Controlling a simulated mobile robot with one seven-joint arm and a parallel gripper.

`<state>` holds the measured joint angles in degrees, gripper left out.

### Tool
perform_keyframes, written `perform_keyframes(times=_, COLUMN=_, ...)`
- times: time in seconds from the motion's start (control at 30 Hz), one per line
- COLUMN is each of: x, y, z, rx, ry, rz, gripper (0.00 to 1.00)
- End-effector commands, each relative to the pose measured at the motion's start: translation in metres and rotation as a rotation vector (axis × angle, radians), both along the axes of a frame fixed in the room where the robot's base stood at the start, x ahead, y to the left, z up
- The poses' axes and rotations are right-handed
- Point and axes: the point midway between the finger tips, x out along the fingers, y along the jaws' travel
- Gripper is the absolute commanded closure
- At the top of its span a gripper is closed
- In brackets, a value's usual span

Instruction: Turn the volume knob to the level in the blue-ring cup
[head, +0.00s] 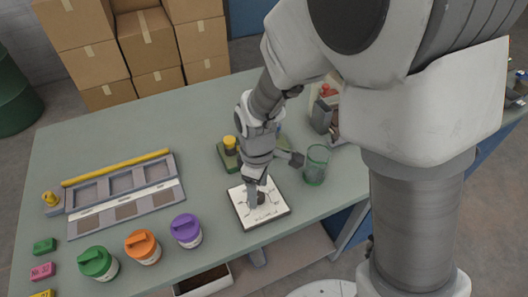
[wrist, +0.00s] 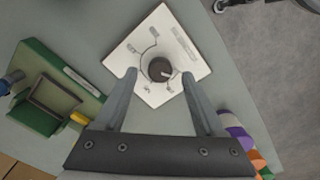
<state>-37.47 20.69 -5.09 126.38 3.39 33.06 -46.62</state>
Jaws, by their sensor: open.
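The volume knob (wrist: 160,69) is a dark round dial on a white square panel (wrist: 141,52) with printed marks around it. A small light mark shows at the knob's right side in the wrist view. My gripper (wrist: 159,76) is open, with one fingertip on each side of the knob; I cannot tell whether they touch it. In the head view my gripper (head: 257,196) points down over the panel (head: 243,217) and partly hides the knob. A greenish clear cup (head: 316,166) stands right of the panel. I can make out no blue-ring cup.
Green (head: 97,263), orange (head: 143,247) and purple (head: 186,231) lidded jars stand left of the panel. A grey tray (head: 168,193) with a yellow bar lies behind them. A green device (wrist: 58,95) sits near my gripper. The table's back left is clear.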

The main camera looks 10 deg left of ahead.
Motion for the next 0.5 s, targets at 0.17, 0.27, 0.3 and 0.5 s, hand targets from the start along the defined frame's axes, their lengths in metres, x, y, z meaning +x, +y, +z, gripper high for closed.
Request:
perform_keyframes(times=0.17, x=-0.001, y=0.000, z=-0.016, rx=-0.001, ry=0.001, rz=0.001, gripper=0.29)
perform_keyframes(times=0.27, x=0.000, y=0.000, z=-0.019, rx=0.000, ry=0.000, rz=0.001, gripper=0.29)
perform_keyframes(times=0.3, x=0.000, y=0.000, z=-0.019, rx=0.000, ry=0.000, rz=0.001, gripper=0.29)
perform_keyframes(times=0.5, x=0.000, y=0.000, z=-0.019, rx=0.000, ry=0.000, rz=0.001, gripper=0.31)
